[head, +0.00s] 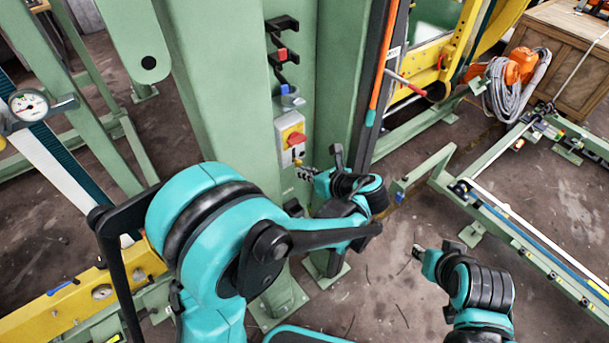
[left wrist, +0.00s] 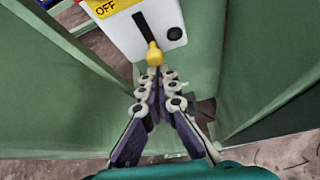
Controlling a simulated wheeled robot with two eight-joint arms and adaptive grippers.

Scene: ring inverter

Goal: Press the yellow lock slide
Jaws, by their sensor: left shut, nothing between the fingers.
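The yellow lock slide (left wrist: 154,54) is a small yellow knob at the lower end of a dark vertical slot on a light grey switch box (left wrist: 130,35). In the head view the switch box (head: 287,152) is fixed to a green column, with a red knob (head: 296,138) on a yellow plate. My left gripper (left wrist: 153,75) is shut and empty, its fingertips right at the yellow knob; I cannot tell whether they touch. In the head view the left gripper (head: 306,172) is at the box's lower edge. My right gripper (head: 432,254) is low at the right, away from the box.
A blue padlock-like piece (head: 290,97) sits above the box, below a black rack (head: 282,50) with a red item. Green posts flank the column. A green rail frame (head: 530,240) stands at the right, with coiled hose (head: 510,85) behind. Bare floor lies between.

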